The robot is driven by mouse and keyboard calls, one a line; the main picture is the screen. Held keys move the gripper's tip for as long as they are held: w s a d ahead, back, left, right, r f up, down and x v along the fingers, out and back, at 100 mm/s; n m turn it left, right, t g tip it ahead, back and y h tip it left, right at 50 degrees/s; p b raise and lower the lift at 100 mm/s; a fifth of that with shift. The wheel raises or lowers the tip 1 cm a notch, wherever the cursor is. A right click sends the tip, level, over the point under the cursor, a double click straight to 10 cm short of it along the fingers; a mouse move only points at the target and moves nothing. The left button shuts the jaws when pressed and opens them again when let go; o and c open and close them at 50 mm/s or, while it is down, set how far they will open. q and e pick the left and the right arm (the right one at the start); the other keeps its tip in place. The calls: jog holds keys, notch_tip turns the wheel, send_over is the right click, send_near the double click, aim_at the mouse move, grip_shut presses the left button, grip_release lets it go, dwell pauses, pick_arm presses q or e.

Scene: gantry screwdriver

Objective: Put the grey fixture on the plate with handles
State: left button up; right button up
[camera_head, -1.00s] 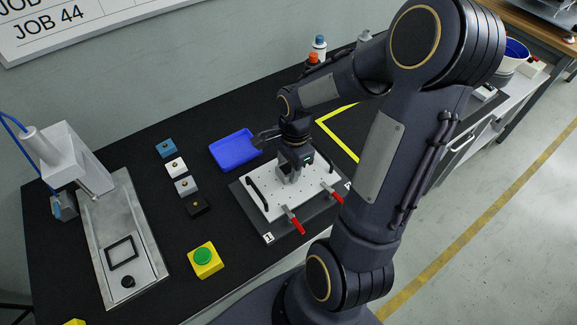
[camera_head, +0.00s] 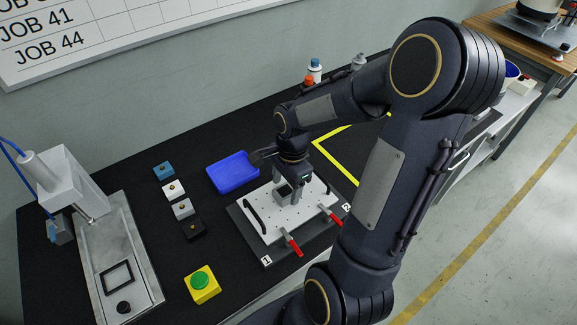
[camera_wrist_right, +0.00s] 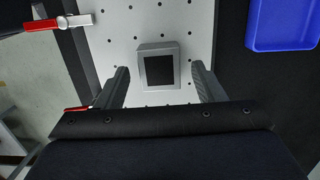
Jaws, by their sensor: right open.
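The grey fixture (camera_wrist_right: 158,68), a small square block with a dark square centre, sits on the white perforated plate with handles (camera_wrist_right: 120,25). In the head view the plate (camera_head: 262,223) has black handles and lies on a dark base, and the fixture (camera_head: 284,191) is partly covered by my right gripper (camera_head: 293,194). In the right wrist view that gripper's two fingers stand apart, one on each side of the fixture, with a visible gap at both sides. The gripper is open and holds nothing. My left gripper is not in view.
Red-handled clamps (camera_head: 293,246) stand at the plate's near edge. A blue tray (camera_head: 232,172) lies behind it. Blue, white, grey (camera_head: 183,209) and black blocks stand to the left, with a green button on a yellow box (camera_head: 202,285) in front and a metal press station (camera_head: 112,250) farther left.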

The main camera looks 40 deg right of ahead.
aim_at(290, 187)
notch_tip(290, 187, up, 10)
jog(key=d+p, duration=0.1)
jog(key=s+a+r+n+t+y, duration=0.1)
jog(key=s+a+n+t, duration=0.1)
jog(key=s+a+n, duration=0.3)
jog(key=s+a+r+n+t+y, duration=0.1)
jog(key=s+a+n, duration=0.4)
jog(key=n, duration=0.7)
jog(key=shift+s+a+r+n+t, duration=0.3)
jog(key=shift+a+r+t, duration=0.5)
jog(key=shift+a+t, duration=0.35)
